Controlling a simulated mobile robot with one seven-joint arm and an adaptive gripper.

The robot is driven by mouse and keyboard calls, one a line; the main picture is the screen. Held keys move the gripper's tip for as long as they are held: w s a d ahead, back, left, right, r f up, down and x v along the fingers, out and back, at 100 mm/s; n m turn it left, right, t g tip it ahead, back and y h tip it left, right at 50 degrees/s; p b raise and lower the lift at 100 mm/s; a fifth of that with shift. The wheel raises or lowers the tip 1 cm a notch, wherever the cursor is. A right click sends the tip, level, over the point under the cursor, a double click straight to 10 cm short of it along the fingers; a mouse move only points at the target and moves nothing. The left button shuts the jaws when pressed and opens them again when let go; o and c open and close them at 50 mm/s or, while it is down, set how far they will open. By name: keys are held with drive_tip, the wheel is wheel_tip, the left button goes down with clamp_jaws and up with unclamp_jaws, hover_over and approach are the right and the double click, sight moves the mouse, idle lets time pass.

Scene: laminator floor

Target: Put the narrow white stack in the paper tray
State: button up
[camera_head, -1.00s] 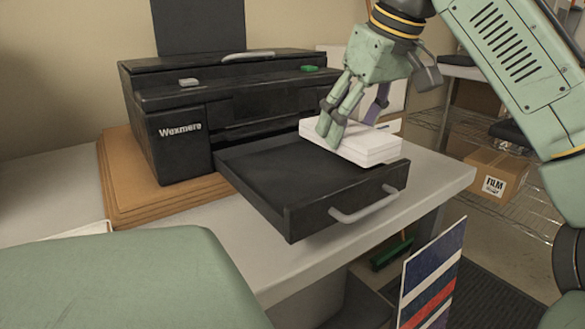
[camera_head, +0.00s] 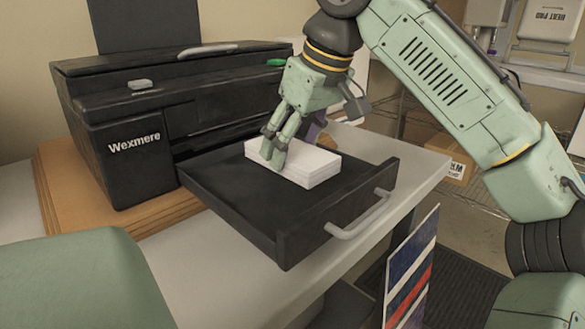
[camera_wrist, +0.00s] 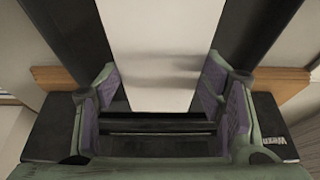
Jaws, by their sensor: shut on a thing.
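The narrow white stack (camera_head: 309,167) is a thick block of white sheets. In the head view it is over the open paper tray (camera_head: 277,228), within its outline; whether it touches the tray floor I cannot tell. My gripper (camera_head: 276,158) is shut on the stack from above, one finger on its near side. The far finger is mostly hidden. In the wrist view the stack (camera_wrist: 160,60) shows as a white strip running between my gripper's purple-padded fingers (camera_wrist: 165,105). The black tray is pulled out of the Wexmere machine and has a grey front handle (camera_head: 360,215).
The black machine (camera_head: 135,150) stands on a brown wooden board (camera_head: 60,190) on a pale table (camera_head: 215,260). A striped panel (camera_head: 410,270) stands by the table's front right. A cardboard box (camera_head: 458,168) sits on a wire shelf behind.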

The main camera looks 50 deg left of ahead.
drive_tip(key=shift+f, duration=2.1)
drive_tip(key=o, duration=1.4)
drive_tip(key=shift+f, duration=0.1)
drive_tip(key=shift+c, duration=0.2)
drive_tip(key=v, duration=1.2)
drive_tip(key=shift+a, duration=0.1)
